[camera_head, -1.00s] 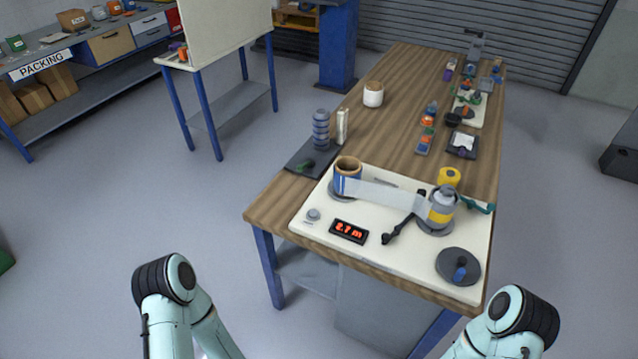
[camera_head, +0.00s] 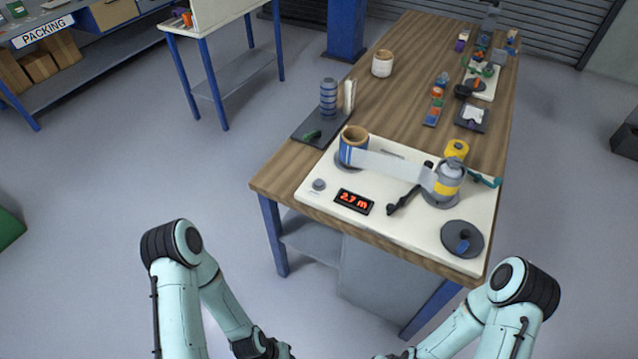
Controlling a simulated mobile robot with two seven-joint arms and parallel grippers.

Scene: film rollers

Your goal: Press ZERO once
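A small round grey button (camera_head: 319,184) sits at the left front corner of the cream board (camera_head: 325,200) on the wooden table. Its small label is too small to read. Right of it, a black display (camera_head: 354,201) shows "2.7 m" in red. A blue-banded roll (camera_head: 354,146) and a grey and yellow roll (camera_head: 448,178) stand on the board with a pale film strip stretched between them. My arms come in at the bottom, short of the table's front edge. Both grippers lie below the frame, and nothing touches the button.
A black lever (camera_head: 403,200) lies between display and right roll. A dark disc with a blue knob (camera_head: 462,240) is at the board's right front. A white cup (camera_head: 382,63) and small items stand farther back.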

